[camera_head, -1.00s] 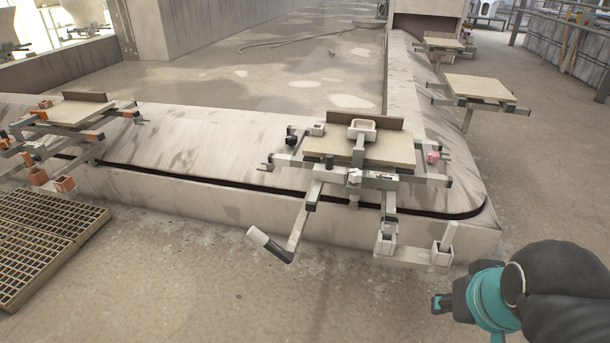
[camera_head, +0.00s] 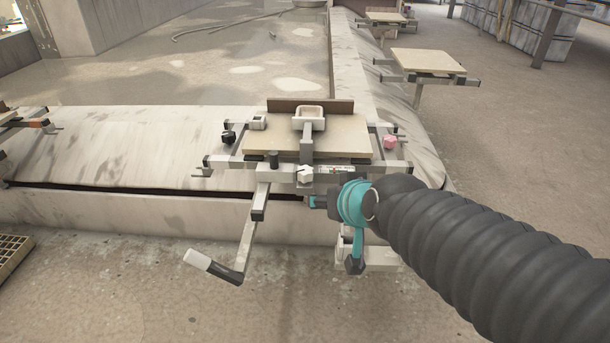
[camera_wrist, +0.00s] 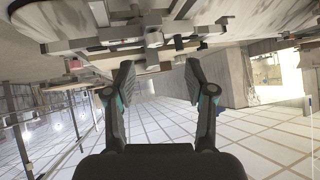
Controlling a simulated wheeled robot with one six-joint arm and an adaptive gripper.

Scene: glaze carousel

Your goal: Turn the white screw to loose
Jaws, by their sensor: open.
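The white screw (camera_head: 305,172) is a small white knob on the front of the carousel's clamping frame (camera_head: 235,166), below the pale board. In the wrist view, which looks upside down, a pale knob that seems to be the white screw (camera_wrist: 153,39) lies beyond my fingertips, roughly in line with the gap between them. My gripper (camera_head: 318,202) is just below and to the right of the screw in the head view. In the wrist view my gripper (camera_wrist: 158,78) is open, with nothing between its fingers. My arm hides part of the frame's lower right.
A black knob (camera_head: 228,137) is at the frame's left and a pink knob (camera_head: 390,142) at its right. A white-tipped lever (camera_head: 215,265) sticks out at front left. The floor in front is clear.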

